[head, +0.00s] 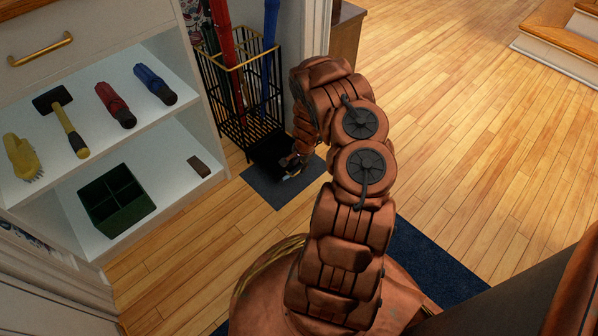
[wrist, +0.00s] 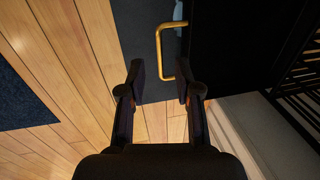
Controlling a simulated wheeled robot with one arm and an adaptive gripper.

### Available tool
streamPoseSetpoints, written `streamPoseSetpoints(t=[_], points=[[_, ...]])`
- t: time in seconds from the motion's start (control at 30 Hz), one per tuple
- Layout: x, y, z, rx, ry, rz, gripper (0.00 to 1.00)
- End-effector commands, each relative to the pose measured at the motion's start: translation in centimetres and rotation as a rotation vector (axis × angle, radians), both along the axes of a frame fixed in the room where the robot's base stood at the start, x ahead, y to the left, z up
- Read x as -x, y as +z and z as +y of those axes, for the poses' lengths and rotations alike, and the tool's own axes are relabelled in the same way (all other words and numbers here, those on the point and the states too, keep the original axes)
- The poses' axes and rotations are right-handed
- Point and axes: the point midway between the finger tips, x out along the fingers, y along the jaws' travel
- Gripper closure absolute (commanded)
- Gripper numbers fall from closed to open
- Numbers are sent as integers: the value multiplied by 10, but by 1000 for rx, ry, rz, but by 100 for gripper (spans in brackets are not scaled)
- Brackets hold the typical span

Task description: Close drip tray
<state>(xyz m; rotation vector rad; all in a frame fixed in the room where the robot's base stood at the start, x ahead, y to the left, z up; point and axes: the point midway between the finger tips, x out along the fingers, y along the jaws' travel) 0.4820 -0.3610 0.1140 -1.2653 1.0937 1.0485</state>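The black wire umbrella stand (head: 241,90) with gold rims stands in the corner beside the shelves. Its black drip tray (head: 268,150) sticks out at the bottom front, over a dark mat. In the wrist view the tray (wrist: 235,50) is a dark shape at the upper right, with a gold handle (wrist: 160,52) on its left side. My gripper (wrist: 160,82) is open, with its two fingers apart. The handle shows ahead of and partly between the fingertips; I cannot tell whether they touch it. In the head view my gripper (head: 291,163) is beside the tray's front, partly hidden by my arm.
Umbrellas, red (head: 226,50) and blue (head: 270,40), stand in the stand. White shelves (head: 160,130) at left hold a mallet, a brush, folded umbrellas and a green divided box (head: 116,205). A dark mat (head: 275,189) lies below the tray. Wooden floor at right is clear.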

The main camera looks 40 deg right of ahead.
Motion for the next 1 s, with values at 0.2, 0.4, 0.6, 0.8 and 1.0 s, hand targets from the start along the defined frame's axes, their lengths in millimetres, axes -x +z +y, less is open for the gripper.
streamPoseSetpoints(t=[0.2, 0.4, 0.6, 0.8, 1.0], points=[[-5, -31, 0, 0, 0, -2, 67], [-7, -41, -1, 0, 0, -1, 67], [-7, -42, -1, 0, -1, -1, 67], [-7, -41, -1, 0, -1, -1, 74], [-7, -41, -1, 0, -1, -1, 95]])
